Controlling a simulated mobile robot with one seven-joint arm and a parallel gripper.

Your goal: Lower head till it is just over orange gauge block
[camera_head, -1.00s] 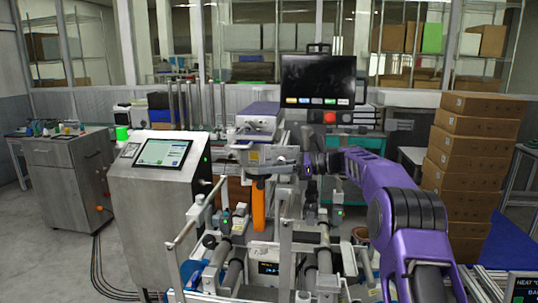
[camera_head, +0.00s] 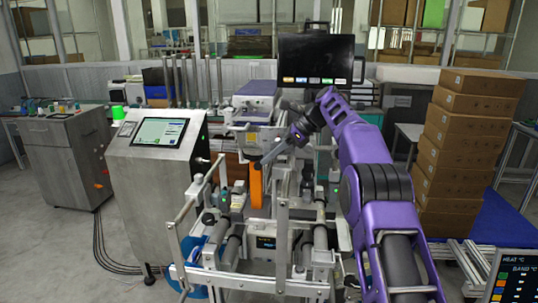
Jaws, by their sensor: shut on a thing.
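The orange gauge block (camera_head: 256,187) stands upright as a narrow strip in the middle of the frame machine. My gripper (camera_head: 268,159), at the end of my purple arm, points down and left beside the head, near the block's top. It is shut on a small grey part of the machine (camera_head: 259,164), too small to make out.
A grey control cabinet with a screen (camera_head: 160,132) stands left of the machine. Metal posts and rails (camera_head: 282,232) stand in front of the block. A black monitor (camera_head: 318,56) is behind my arm. Stacked cardboard boxes (camera_head: 468,145) stand at right. Open floor lies at left.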

